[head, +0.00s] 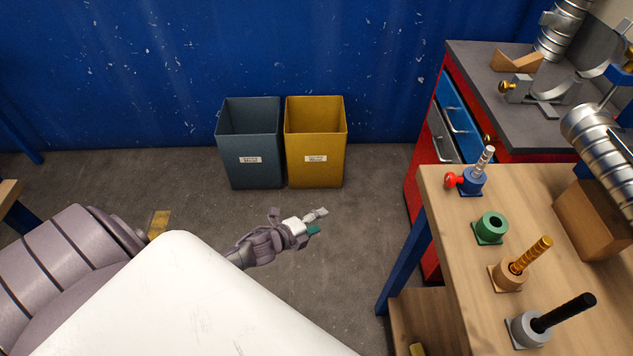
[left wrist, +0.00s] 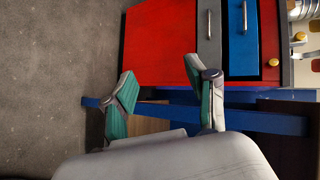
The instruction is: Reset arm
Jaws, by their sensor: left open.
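My left gripper (head: 314,222) is over the grey floor in the head view, between the bins and the wooden workbench (head: 455,275). Its jaws are apart and nothing is between them. In the left wrist view the open left gripper (left wrist: 165,95) shows two green-padded fingers, with the bench's blue frame (left wrist: 260,122) and a red cabinet (left wrist: 160,45) beyond them. My right gripper is in neither view.
A grey-blue bin (head: 250,165) and a yellow bin (head: 315,160) stand against the blue wall. The bench at right bears a blue holder (head: 472,183), a green holder (head: 490,228), an orange holder (head: 508,277) and a grey holder (head: 527,330).

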